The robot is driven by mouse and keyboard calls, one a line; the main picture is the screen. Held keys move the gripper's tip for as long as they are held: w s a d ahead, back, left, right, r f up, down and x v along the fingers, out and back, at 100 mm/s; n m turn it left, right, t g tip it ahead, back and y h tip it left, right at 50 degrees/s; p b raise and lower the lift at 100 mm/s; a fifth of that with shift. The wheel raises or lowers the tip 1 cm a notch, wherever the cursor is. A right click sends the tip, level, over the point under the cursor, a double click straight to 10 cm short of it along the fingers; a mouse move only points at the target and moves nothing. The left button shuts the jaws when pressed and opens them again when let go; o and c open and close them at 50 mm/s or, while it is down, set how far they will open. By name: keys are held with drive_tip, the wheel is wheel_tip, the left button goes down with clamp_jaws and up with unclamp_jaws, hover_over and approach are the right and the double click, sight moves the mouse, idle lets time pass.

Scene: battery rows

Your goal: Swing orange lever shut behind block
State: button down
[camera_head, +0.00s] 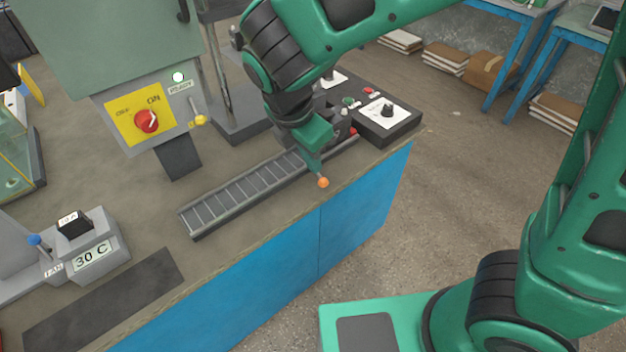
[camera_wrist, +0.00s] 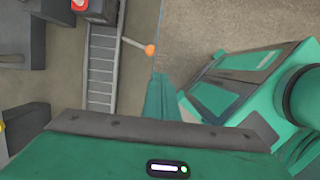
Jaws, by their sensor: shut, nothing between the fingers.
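The orange lever shows its round orange knob (camera_head: 323,182) at the front edge of the ladder-like track (camera_head: 240,192). In the wrist view its thin rod runs from the track out to the orange knob (camera_wrist: 149,50), pointing across the bench edge. My gripper (camera_head: 316,168) is shut and empty, pointing down close to the knob, and it hides part of the rod in the head view. I cannot tell if it touches the lever. In the wrist view my gripper (camera_wrist: 160,78) is just below the knob. A dark block (camera_wrist: 101,10) seems to sit at the track's far end, partly cut off.
A control box with a black knob (camera_head: 387,112) stands right of the track. A machine with a red switch (camera_head: 147,121) stands behind it, and a grey "30 C" unit (camera_head: 92,255) at the left. The bench front is blue (camera_head: 270,270), with open floor to the right.

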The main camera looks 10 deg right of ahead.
drive_tip(key=s+a+f+n, duration=0.1)
drive_tip(key=a+n, duration=0.1)
drive_tip(key=a, duration=0.2)
drive_tip(key=shift+w+d+f, duration=0.8)
drive_tip(key=shift+f, duration=0.9)
drive_tip(key=shift+w+d+f, duration=0.75)
drive_tip(key=shift+d+f, duration=0.1)
drive_tip(key=shift+f, duration=0.85)
drive_tip(key=shift+w+d+f, duration=0.8)
drive_tip(key=shift+f, duration=0.9)
drive_tip(key=shift+n, duration=0.3)
